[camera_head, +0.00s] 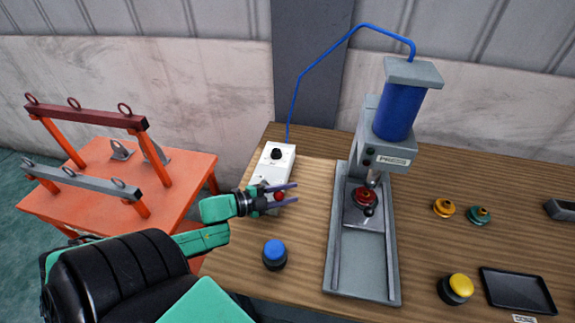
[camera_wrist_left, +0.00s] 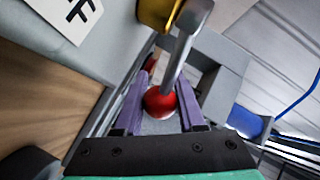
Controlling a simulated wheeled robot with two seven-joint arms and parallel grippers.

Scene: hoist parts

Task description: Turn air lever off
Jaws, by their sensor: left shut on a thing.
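The air lever is a metal rod (camera_wrist_left: 178,58) with a red ball knob (camera_wrist_left: 160,102), which also shows in the head view (camera_head: 279,196). It sits on the white control box (camera_head: 276,165) at the left end of the wooden table. My left gripper (camera_head: 291,193) has its two purple fingers on either side of the red knob. In the left wrist view, the gripper (camera_wrist_left: 163,85) is shut on the knob, with the rod running out between the fingers. Part of a label ending in "FF" (camera_wrist_left: 78,15) shows beside the lever. My right gripper is not in view.
A press (camera_head: 398,100) with a blue cylinder stands right of the box. A blue hose (camera_head: 318,62) joins them. A blue button (camera_head: 274,252) and yellow button (camera_head: 457,286) sit in front. A black tray (camera_head: 517,290) lies right. An orange table (camera_head: 100,205) stands left.

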